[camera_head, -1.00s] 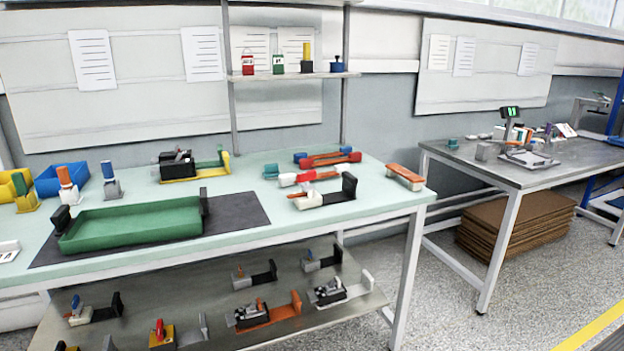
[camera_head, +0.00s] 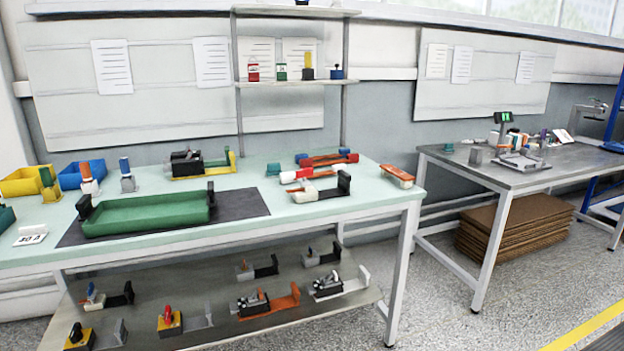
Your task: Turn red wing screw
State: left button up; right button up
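I cannot make out a wing screw for certain at this distance. Small red parts show in several places. A red knob (camera_head: 168,314) stands on a yellow-based fixture (camera_head: 170,328) on the lower shelf. A red-and-white piece (camera_head: 297,175) lies on the bench top beside a white fixture with a black end block (camera_head: 318,193). A longer red bar with blue ends (camera_head: 328,160) lies behind it. A red tagged block (camera_head: 253,72) stands on the upper shelf. Neither of my grippers is in view.
A green tray (camera_head: 145,213) sits on a dark mat (camera_head: 243,204) on the pale green bench (camera_head: 360,203). Yellow (camera_head: 22,182) and blue (camera_head: 82,174) bins stand at left. A grey table (camera_head: 560,160) stands at right, with flat brown cardboard (camera_head: 510,225) under it. Floor at front right is clear.

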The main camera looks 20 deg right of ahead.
aim_at(303, 173)
jog(key=z, duration=1.4)
jog(key=i, duration=1.5)
jog(key=u, duration=0.55)
jog(key=i, duration=0.95)
jog(key=u, duration=0.85)
